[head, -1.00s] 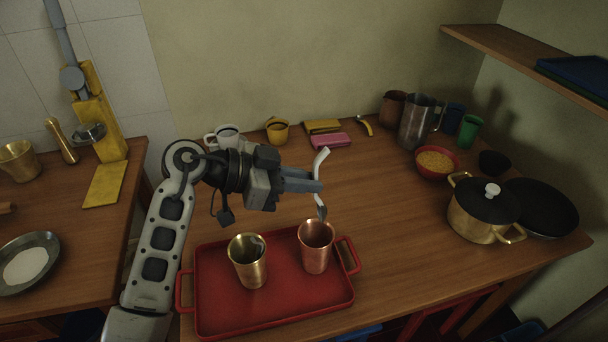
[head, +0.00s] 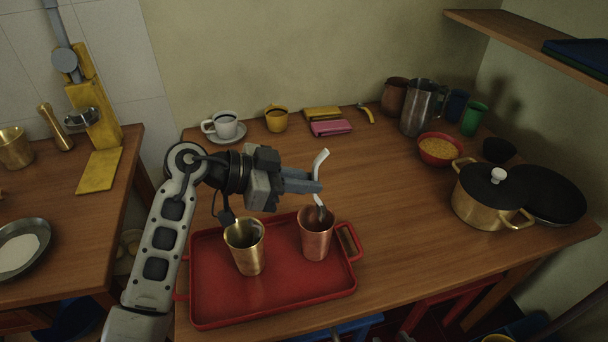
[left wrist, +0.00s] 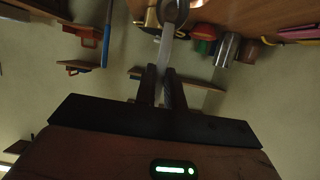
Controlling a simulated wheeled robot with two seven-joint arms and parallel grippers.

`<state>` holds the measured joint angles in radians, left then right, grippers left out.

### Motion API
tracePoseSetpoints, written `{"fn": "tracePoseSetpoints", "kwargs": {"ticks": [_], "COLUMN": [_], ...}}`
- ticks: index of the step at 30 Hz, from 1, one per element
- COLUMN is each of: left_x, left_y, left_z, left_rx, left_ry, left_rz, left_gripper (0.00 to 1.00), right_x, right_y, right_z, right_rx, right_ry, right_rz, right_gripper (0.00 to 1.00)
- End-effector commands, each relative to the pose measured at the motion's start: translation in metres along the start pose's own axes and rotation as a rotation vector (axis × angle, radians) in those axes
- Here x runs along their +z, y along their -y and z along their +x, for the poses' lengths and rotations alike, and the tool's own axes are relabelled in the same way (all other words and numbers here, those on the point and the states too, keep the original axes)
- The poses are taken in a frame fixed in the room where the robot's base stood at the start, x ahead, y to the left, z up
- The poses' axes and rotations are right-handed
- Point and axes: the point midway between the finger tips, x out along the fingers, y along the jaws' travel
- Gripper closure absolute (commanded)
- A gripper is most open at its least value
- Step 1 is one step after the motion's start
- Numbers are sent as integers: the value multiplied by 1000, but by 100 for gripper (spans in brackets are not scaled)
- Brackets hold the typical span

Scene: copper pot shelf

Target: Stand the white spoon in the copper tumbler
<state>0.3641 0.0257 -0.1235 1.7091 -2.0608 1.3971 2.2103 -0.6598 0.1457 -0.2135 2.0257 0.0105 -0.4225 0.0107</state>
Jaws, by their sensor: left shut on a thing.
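The white spoon (head: 317,169) is held near upright, handle up and bowl end down. My left gripper (head: 318,187) is shut on its handle, above the copper tumbler (head: 316,238). The spoon's lower end overlaps the tumbler's mouth in the head view; I cannot tell how far inside it is. The tumbler stands upright on the right part of the red tray. In the left wrist view the spoon (left wrist: 163,50) extends from between the fingers (left wrist: 162,88). My right gripper is not in view.
A brass tumbler (head: 247,252) stands left of the copper one on the red tray (head: 285,309). A white cup (head: 226,126), yellow mug (head: 276,119) and red bowl (head: 437,152) are farther back. A lidded brass pot (head: 483,204) stands at right. The table's middle is clear.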

Motion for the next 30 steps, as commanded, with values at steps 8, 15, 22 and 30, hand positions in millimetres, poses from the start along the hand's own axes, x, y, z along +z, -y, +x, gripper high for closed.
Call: {"fn": "tracePoseSetpoints", "kwargs": {"ticks": [8,15,22,30], "left_x": [13,22,26,26], "left_y": [0,0,0,0], "left_z": [6,9,11,11], "left_rx": [0,0,0,0], "left_ry": [0,0,0,0], "left_rz": [1,1,1,1], "left_gripper": [100,100,100,100], "right_x": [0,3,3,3], "right_y": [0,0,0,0], "right_z": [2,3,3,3], "right_rx": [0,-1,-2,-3], "right_ry": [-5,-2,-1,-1], "right_rz": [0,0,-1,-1], "right_gripper": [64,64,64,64]}}
